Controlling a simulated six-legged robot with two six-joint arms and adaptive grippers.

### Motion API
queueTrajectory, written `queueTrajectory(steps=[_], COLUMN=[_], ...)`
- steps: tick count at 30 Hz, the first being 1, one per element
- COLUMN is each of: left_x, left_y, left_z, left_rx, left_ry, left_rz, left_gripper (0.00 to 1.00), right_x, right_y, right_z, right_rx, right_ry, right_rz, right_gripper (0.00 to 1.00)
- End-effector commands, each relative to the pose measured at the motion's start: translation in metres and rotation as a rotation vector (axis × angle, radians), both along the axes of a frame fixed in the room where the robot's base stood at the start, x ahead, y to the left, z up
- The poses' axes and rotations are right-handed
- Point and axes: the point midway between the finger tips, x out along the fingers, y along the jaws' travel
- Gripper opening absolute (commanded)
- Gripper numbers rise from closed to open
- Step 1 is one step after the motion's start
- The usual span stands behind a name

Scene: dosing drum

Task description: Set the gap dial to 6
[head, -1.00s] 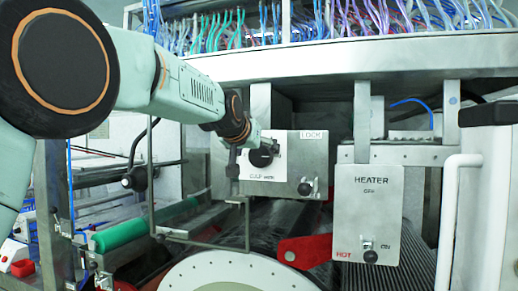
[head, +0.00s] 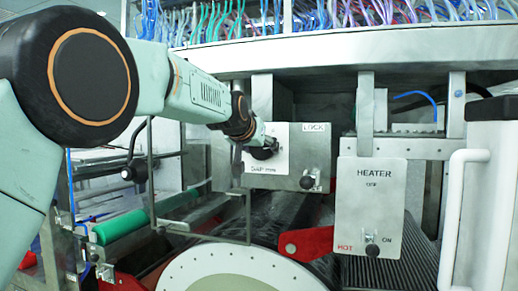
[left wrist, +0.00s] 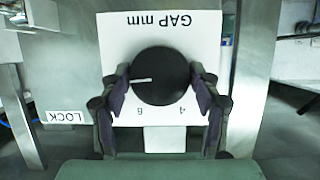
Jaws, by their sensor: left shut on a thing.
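The gap dial is a round black knob (left wrist: 160,76) on a white plate marked "GAP mm" (left wrist: 112,60), upside down in the left wrist view. Its white pointer line points left in that view, tilted slightly downward, toward the left finger. The digits 6 and 4 show below the knob; the pointer is at neither, and any digit behind a finger is hidden. My left gripper (left wrist: 161,80) is shut on the knob, one finger on each side. In the head view my left gripper (head: 261,148) reaches the plate (head: 265,168) and partly covers the dial. My right gripper is out of view.
A LOCK knob (head: 308,182) sits right of the dial on the same metal box. A HEATER panel (head: 370,210) with a switch is further right. A red lever (head: 308,243) and a pale round drum end (head: 240,272) lie below. A white handle (head: 460,210) stands at the right.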

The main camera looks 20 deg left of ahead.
Motion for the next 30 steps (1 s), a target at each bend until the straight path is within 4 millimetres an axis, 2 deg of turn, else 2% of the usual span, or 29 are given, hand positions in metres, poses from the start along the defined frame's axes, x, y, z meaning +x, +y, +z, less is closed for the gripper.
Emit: queueTrajectory(steps=[6, 16, 30], left_x=[0.0, 0.0, 0.0], left_y=[0.003, 0.003, 0.006], left_z=[0.0, -0.001, -0.004], left_rx=[-0.002, -0.072, -0.466], left_ry=[0.001, 0.002, 0.013], left_rz=[0.002, 0.003, 0.003], left_gripper=[0.31, 0.31, 0.31], right_x=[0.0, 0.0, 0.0], right_y=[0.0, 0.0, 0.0], right_z=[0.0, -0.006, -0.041], right_rx=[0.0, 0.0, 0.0], right_ry=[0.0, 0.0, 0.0], right_rz=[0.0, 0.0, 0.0], right_gripper=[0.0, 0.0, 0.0])
